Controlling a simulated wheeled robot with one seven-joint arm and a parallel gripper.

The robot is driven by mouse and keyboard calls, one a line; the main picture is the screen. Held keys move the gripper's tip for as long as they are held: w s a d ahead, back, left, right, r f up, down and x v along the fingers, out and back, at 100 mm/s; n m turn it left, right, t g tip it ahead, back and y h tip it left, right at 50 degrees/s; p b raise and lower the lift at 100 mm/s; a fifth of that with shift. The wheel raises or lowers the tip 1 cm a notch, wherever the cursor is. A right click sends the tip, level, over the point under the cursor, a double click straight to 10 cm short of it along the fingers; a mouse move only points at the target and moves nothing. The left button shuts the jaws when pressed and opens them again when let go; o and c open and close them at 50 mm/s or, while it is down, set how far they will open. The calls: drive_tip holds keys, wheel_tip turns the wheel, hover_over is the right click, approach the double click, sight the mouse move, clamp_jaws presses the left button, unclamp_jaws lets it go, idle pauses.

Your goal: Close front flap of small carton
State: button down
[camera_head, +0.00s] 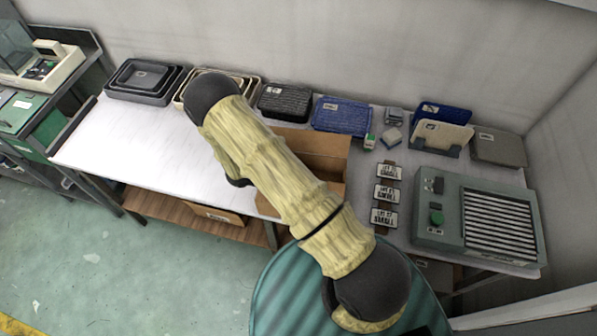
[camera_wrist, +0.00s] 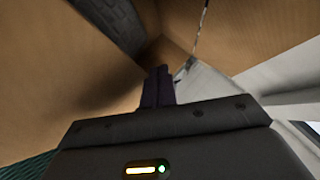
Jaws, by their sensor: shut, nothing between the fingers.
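A brown cardboard carton (camera_head: 322,147) stands on the white table in the head view, with a panel raised at its back. My arm crosses in front of it and hides much of its middle and front, so I cannot tell how the front flap stands. In the wrist view, brown cardboard panels (camera_wrist: 240,45) fill the upper part, close around the fingers. My gripper (camera_wrist: 158,72) is shut and empty, its dark fingertips near the cardboard. I cannot tell whether they touch it. In the head view the fingers are hidden behind my arm.
Stacked grey trays (camera_head: 145,80), a black tray (camera_head: 284,101) and a blue tray (camera_head: 341,116) line the wall. Label plates (camera_head: 386,194) lie right of the carton, beside a grey machine (camera_head: 478,217). The white table (camera_head: 140,145) is clear at left.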

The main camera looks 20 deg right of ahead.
wheel_tip(320, 180, up, 4)
drive_tip(key=p, duration=0.3)
drive_tip(key=shift+a+r+p, duration=0.15)
drive_tip(key=shift+r+p, duration=0.05)
drive_tip(key=shift+p, duration=0.1)
drive_tip(key=w+a+r+b, duration=0.3)
drive_tip(key=a+r, duration=0.3)
drive_tip(key=shift+r, duration=0.35)
drive_tip(key=shift+s+a, duration=0.1)
